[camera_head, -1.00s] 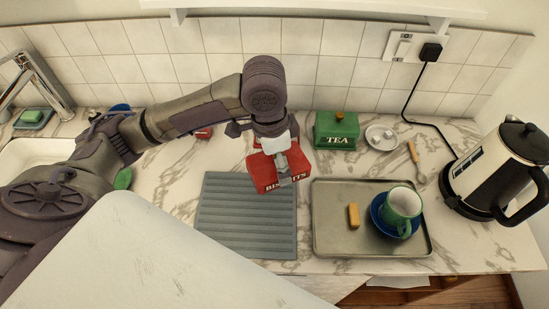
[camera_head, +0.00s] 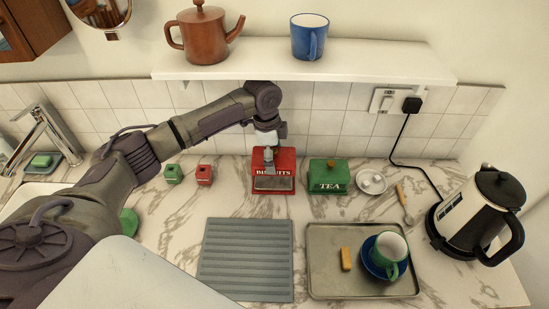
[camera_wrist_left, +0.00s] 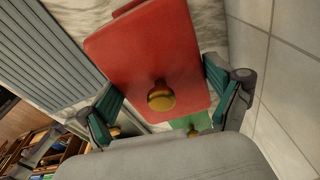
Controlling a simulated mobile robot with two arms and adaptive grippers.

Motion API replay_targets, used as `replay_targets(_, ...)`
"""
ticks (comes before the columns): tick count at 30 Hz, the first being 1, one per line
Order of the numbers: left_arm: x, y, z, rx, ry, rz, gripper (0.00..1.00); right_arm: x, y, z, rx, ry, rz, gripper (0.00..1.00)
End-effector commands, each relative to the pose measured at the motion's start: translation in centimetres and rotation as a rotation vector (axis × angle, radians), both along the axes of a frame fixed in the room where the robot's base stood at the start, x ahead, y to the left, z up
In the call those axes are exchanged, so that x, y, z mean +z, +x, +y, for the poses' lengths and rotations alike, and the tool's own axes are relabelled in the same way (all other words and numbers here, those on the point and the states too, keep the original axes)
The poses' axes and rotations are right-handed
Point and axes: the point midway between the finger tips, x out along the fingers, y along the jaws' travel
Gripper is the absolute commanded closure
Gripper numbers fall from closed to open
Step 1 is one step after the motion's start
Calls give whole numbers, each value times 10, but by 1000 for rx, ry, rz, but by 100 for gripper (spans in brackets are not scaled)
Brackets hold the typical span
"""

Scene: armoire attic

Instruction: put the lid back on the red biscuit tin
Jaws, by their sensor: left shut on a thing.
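My left gripper (camera_head: 268,155) is shut on the red lid (camera_wrist_left: 140,60), with its fingers at two opposite edges. The lid has a brass knob (camera_wrist_left: 161,97) on top. The lid appears raised and set back from the opening; the exact gap cannot be told. My right gripper is not in view.
A green TEA tin (camera_head: 331,178) stands close to the right. Small green (camera_head: 173,174) and red (camera_head: 205,174) pots stand to the left. A shelf (camera_head: 300,61) overhangs behind. A grey mat (camera_head: 246,260) and a tray (camera_head: 320,290) with a cup (camera_head: 392,248) lie in front.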

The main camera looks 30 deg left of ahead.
Motion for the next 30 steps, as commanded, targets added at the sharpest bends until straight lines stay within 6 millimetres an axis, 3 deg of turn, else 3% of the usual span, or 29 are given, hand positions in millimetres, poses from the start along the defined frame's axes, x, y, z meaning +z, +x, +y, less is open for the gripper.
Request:
replay_targets(14,-40,0,0,2,1,0,50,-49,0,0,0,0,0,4)
replay_targets(22,-56,0,0,2,0,0,50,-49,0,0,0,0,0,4)
replay_targets(30,-59,0,0,2,0,0,50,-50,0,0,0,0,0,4)
